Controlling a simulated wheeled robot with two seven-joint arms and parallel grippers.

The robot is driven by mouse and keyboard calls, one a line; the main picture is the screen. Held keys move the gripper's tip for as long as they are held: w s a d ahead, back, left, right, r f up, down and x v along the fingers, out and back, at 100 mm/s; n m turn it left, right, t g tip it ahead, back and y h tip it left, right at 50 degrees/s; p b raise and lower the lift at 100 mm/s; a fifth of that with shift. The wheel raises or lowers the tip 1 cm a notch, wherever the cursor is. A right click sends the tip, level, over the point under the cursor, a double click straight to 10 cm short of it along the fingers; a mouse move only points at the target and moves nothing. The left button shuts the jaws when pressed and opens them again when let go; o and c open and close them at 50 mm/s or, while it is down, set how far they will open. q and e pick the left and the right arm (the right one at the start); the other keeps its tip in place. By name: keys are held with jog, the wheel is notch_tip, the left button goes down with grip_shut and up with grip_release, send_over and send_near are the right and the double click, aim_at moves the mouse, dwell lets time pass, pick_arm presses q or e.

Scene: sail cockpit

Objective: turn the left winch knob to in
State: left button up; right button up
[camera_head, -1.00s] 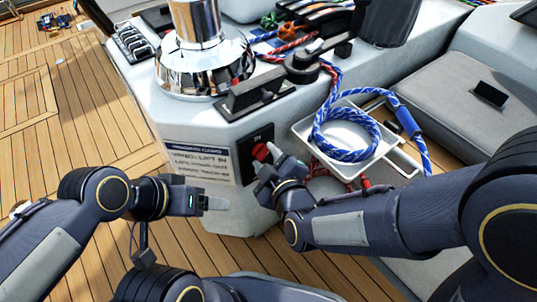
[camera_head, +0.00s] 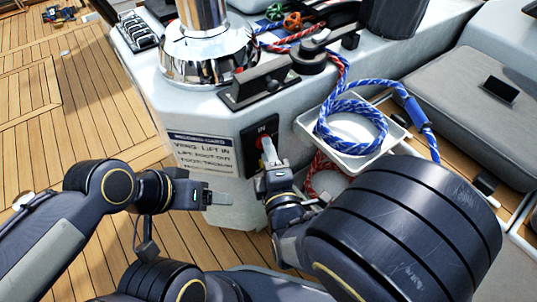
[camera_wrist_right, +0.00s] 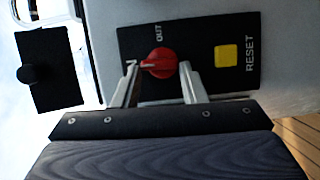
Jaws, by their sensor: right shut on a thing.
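The red knob (camera_wrist_right: 160,63) sits on a black panel (camera_wrist_right: 195,50) with the labels IN, OUT and RESET. In the right wrist view its pale mark points left, towards the IN label, which a finger partly covers. My right gripper (camera_wrist_right: 161,68) is shut on the knob, one finger on each side. In the head view the gripper (camera_head: 267,150) is at the panel (camera_head: 250,150) on the winch pedestal and hides most of the knob. My left gripper (camera_head: 216,198) is apart from the pedestal, low and to the left; its finger gap does not show clearly.
A yellow RESET button (camera_wrist_right: 226,55) is beside the knob, right of the fingers in the wrist view. An instruction card (camera_head: 203,155) is left of the panel. The chrome winch (camera_head: 205,50) stands above. A white tray (camera_head: 372,155) with blue rope is close on the right.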

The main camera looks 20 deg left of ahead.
jog(key=shift+f+n, duration=0.1)
jog(key=shift+n, duration=0.2)
dwell(0.4)
jog(key=o, duration=1)
jog(key=p+v, duration=0.1)
jog(key=v, duration=0.6)
jog(key=shift+s+d, duration=0.15)
jog(key=shift+s, duration=0.2)
jog(key=shift+f, duration=0.1)
